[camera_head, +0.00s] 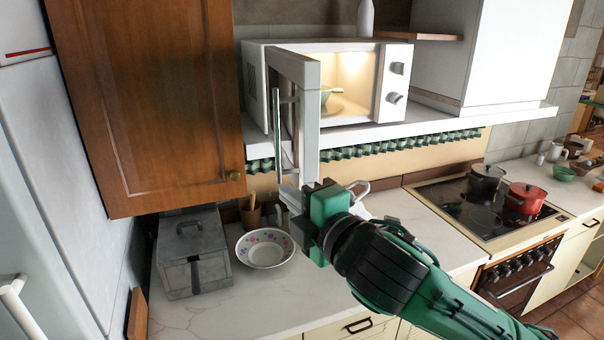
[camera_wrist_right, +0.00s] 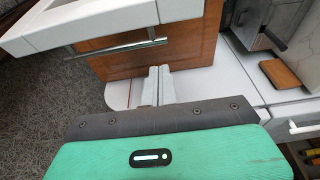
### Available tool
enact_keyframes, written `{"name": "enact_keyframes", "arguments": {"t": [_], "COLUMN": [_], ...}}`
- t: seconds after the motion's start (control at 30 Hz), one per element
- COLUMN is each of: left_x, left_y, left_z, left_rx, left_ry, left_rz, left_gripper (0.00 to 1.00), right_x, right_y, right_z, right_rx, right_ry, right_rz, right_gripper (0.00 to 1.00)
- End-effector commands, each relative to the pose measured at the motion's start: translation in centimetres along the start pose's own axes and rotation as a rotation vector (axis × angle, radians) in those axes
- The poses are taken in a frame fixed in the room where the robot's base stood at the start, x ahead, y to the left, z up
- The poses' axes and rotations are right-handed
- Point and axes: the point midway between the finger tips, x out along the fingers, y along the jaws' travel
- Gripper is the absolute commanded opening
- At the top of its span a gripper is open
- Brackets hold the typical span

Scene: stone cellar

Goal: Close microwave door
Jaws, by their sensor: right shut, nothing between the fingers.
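The white microwave (camera_head: 356,62) stands on a white shelf, its lit inside showing. Its door (camera_head: 306,125) is wide open and swung out towards me, with a metal bar handle on its left face. In the right wrist view the door (camera_wrist_right: 120,22) crosses the upper left with its handle (camera_wrist_right: 115,46). My right gripper (camera_head: 291,197) is at the lower end of the door in the head view. Its fingers (camera_wrist_right: 158,72) are shut and empty, below the handle in the wrist view. I cannot tell whether they touch the door. My left gripper is not in view.
A wooden cabinet (camera_head: 150,100) hangs left of the door. Below are a grey metal box (camera_head: 193,255) and a flowered bowl (camera_head: 265,249) on the counter (camera_head: 235,305). A stove with a red pot (camera_head: 525,198) is at right.

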Motion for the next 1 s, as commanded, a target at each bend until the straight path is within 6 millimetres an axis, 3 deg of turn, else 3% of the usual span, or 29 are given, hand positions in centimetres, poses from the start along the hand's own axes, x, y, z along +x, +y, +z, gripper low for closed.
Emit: {"name": "enact_keyframes", "arguments": {"t": [0.03,0.2,0.5,1.0], "left_x": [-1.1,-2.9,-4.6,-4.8], "left_y": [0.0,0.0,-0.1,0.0], "left_z": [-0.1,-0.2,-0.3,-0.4], "left_rx": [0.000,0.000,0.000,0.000], "left_ry": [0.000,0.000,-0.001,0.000], "left_rz": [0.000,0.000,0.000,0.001], "left_gripper": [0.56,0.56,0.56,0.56], "right_x": [1.2,4.7,3.1,2.9], "right_y": [0.5,0.5,0.1,0.0], "right_z": [0.0,0.1,3.4,3.8], "right_rx": [0.002,0.002,0.000,0.001], "right_ry": [-0.002,-0.001,-0.003,-0.001], "right_rz": [-0.004,-0.003,-0.002,0.000], "right_gripper": [0.00,0.00,0.00,0.00]}}
